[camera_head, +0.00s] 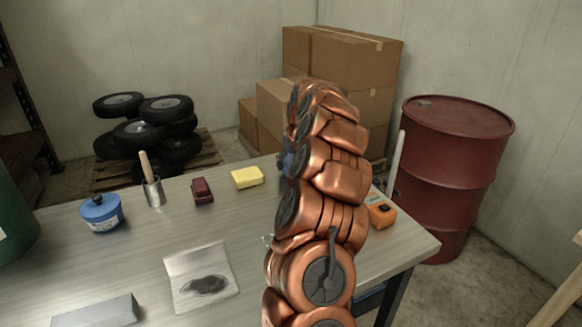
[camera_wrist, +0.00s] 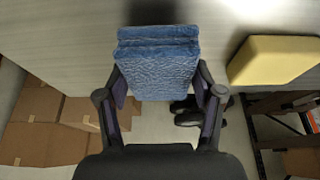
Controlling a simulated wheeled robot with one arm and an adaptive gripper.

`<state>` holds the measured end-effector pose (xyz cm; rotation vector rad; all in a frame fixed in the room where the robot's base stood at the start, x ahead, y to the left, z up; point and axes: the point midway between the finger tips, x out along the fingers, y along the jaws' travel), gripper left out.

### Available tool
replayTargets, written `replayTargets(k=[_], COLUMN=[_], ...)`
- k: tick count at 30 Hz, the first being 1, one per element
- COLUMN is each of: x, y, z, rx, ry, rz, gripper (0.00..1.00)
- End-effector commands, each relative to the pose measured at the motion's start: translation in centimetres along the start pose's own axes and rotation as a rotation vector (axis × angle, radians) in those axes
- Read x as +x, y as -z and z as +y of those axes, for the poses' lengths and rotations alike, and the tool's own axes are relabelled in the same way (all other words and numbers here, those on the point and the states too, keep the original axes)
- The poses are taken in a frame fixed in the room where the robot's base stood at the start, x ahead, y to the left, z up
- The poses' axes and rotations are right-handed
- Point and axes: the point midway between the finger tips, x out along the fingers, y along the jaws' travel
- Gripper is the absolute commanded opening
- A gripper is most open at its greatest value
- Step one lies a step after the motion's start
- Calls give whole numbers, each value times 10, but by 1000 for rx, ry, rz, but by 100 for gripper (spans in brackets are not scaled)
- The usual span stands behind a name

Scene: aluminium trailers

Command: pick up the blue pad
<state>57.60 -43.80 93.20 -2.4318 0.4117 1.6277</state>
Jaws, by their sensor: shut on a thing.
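The blue pad (camera_wrist: 157,58) is a thick, textured blue block with a groove near its upper edge in the wrist view. My gripper (camera_wrist: 160,82) is shut on it, with one finger against each side. In the head view my copper-coloured arm hides most of the gripper and pad; a small bit of blue shows at the arm's left edge. The pad is over the table's far edge area, and a dark shadow lies beyond it in the wrist view. I cannot tell whether it touches the table.
On the table (camera_head: 130,255) stand a yellow sponge (camera_head: 247,178), a dark red block (camera_head: 202,191), a blue tin (camera_head: 101,212), a cup with a wooden handle (camera_head: 153,190) and an orange device (camera_head: 380,211). A stained cloth (camera_head: 201,263) lies in front. A red drum (camera_head: 455,170) stands right.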

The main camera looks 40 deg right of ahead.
Motion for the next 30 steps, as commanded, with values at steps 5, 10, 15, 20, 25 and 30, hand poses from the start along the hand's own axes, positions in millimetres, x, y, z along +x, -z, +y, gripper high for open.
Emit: replayTargets(k=[5,10,15,20,25,30], x=[-11,-18,-22,-25,-30,-40], y=[6,4,-2,-10,-22,-41], z=[0,-1,-3,-6,-9,-15], rx=[-1,0,-1,0,-1,-1], ry=[-2,0,1,1,1,0], rz=[4,2,3,2,0,2], gripper=[37,37,37,37,37,37])
